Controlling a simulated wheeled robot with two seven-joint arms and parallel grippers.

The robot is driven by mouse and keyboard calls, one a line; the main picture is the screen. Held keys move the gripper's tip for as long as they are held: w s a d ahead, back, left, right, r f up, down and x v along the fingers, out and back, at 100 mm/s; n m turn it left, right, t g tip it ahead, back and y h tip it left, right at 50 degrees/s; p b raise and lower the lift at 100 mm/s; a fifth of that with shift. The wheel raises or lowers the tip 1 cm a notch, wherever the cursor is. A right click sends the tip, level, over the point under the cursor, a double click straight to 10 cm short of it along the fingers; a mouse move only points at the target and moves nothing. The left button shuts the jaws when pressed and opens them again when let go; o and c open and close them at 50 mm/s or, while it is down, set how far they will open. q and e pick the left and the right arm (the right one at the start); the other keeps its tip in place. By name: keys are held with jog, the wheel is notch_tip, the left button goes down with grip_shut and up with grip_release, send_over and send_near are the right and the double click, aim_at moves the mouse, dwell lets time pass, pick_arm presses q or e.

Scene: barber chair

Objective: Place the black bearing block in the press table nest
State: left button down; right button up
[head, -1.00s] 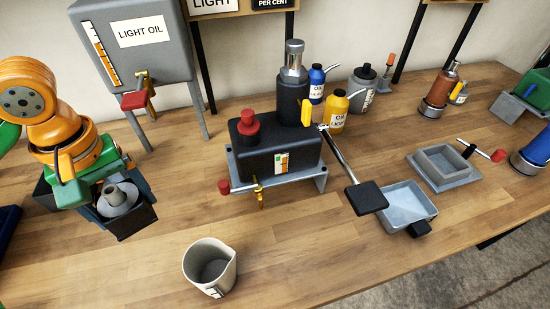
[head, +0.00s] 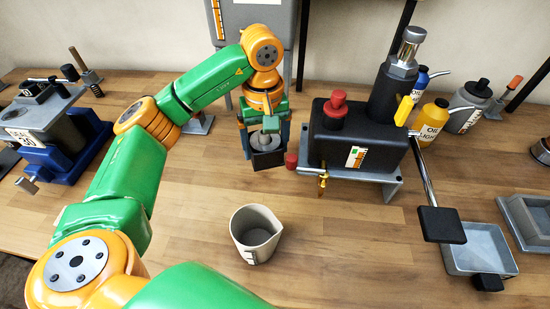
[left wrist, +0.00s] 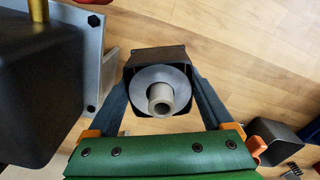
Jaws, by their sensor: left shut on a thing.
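My left gripper (head: 267,140) is shut on the black bearing block (head: 268,158), above the bench just left of the black oil pump unit. In the left wrist view, the block (left wrist: 160,54) sits between the two dark fingers of the gripper (left wrist: 160,85). A grey flanged disc with a short tube (left wrist: 161,92) shows in its open face. The finger contact surfaces are partly hidden. A grey square frame with a recess (head: 530,215) is cut off at the right edge; I cannot tell whether it is the press table nest. My right gripper is out of view.
The black pump unit (head: 360,150) with red cap stands close right of the block. A grey beaker (head: 255,235) stands in front. A grey tray (head: 478,250) lies at right. A blue-based grey fixture (head: 60,130) stands at left. Bench between beaker and fixture is clear.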

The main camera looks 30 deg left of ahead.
aim_at(274, 159)
pick_arm(q)
jog(key=shift+w+d+f+p, duration=0.2)
jog(key=shift+w+d+f, duration=0.05)
jog(key=shift+w+f, duration=0.3)
jog(key=shift+w+d+f+p, duration=0.2)
jog(key=shift+w+f, duration=0.2)
jog(key=shift+f, duration=0.2)
notch_tip(274, 159, down, 3)
jog(key=shift+w+f+p, duration=0.1)
jog(key=shift+p, duration=0.6)
jog(key=shift+f, duration=0.1)
jog(key=shift+c, duration=1)
grip_release()
jog(key=shift+f+b, duration=0.2)
jog(key=shift+b, duration=0.1)
jog(key=shift+o, duration=0.8)
jog(key=shift+r, duration=0.1)
jog(key=shift+r, duration=0.1)
